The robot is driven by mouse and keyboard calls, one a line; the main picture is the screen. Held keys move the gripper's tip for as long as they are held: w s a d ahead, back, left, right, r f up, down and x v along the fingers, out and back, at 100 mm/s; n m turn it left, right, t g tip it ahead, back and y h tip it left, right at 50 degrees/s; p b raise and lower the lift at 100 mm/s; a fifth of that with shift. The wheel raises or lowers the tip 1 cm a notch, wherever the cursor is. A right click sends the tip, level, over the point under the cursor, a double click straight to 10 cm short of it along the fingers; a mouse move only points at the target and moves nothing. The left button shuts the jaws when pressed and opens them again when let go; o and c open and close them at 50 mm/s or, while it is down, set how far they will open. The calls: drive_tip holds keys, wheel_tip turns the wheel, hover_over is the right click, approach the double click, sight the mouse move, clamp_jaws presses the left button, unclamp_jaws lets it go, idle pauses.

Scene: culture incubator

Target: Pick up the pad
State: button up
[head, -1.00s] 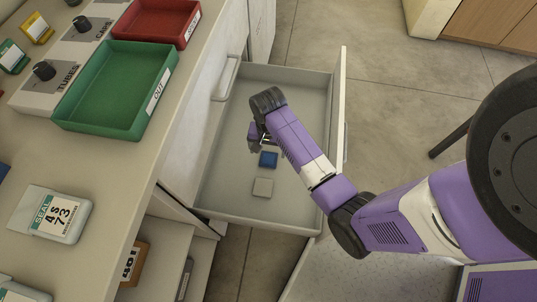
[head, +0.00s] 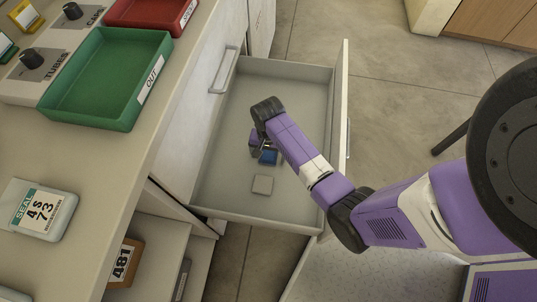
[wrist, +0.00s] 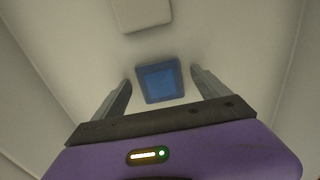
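A blue square pad (head: 268,157) lies on the floor of the open drawer (head: 237,205). A pale grey square pad (head: 262,185) lies nearer the drawer's front in the head view. In the wrist view the blue pad (wrist: 159,82) sits between the fingertips, with a gap on each side, and the grey pad (wrist: 142,12) shows at the top edge. My gripper (wrist: 161,76) is open and empty. In the head view my gripper (head: 262,147) is low in the drawer at the blue pad, partly covering it.
On the counter at left are a green tray (head: 75,112), a red tray (head: 178,8) and a labelled case (head: 38,208). A box marked 481 (head: 124,262) stands on a lower shelf.

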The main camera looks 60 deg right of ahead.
drive_tip(key=c, duration=1.3)
drive_tip(key=shift+c, duration=0.2)
